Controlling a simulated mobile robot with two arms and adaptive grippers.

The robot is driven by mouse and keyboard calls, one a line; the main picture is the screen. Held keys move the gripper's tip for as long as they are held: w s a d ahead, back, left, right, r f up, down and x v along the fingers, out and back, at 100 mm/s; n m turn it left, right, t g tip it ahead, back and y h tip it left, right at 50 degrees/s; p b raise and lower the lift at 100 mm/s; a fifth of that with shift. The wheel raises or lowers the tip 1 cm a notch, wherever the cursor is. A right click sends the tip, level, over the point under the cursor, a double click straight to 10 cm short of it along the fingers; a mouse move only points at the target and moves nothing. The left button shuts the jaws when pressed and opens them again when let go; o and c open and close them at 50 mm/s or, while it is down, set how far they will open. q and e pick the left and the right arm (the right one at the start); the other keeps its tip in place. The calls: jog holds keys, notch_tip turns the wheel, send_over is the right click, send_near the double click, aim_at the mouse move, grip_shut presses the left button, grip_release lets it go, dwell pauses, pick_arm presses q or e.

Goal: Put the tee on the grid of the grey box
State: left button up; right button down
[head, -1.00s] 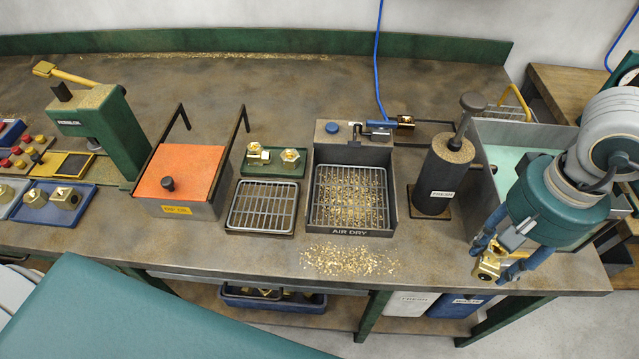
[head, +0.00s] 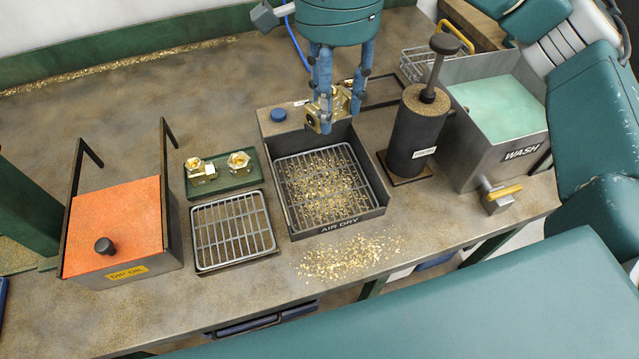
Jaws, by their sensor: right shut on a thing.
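My right gripper (head: 338,100) is shut on the brass tee (head: 317,118) and points down from the top of the head view. The tee appears above the back part of the grey box (head: 372,215) marked AIR DRY, seemingly apart from its grid; its exact height is hard to judge. The fingers hide part of the tee. The grid (head: 330,190) inside the box has many brass chips on and under it, and no part stands on it. My left gripper is not in view.
Left of the box are an empty wire rack (head: 232,230), a green tray (head: 221,178) with two brass fittings, and the dip oil tank (head: 125,270). Right are a dark cylinder (head: 408,140) with a plunger and the wash tank (head: 500,150). Chips (head: 345,257) lie in front.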

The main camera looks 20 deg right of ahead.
jog(key=f, duration=0.3)
jog(key=shift+w+a, duration=0.1)
jog(key=shift+a, duration=0.2)
jog(key=p, duration=0.2)
send_over(327, 188)
notch_tip(327, 188, down, 12)
jog(key=shift+f, duration=0.1)
jog(key=shift+f+p, duration=0.65)
jog(key=shift+f, duration=1.6)
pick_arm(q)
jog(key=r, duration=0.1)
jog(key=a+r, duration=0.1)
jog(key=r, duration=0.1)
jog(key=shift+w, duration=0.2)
pick_arm(e)
jog(key=shift+f, duration=0.1)
jog(key=shift+f+b, duration=0.1)
jog(key=shift+b, duration=0.2)
jog(key=c, duration=1)
grip_release()
jog(key=shift+c, duration=0.2)
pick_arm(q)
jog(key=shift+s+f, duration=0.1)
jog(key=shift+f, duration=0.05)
pick_arm(e)
jog(key=shift+r, duration=0.2)
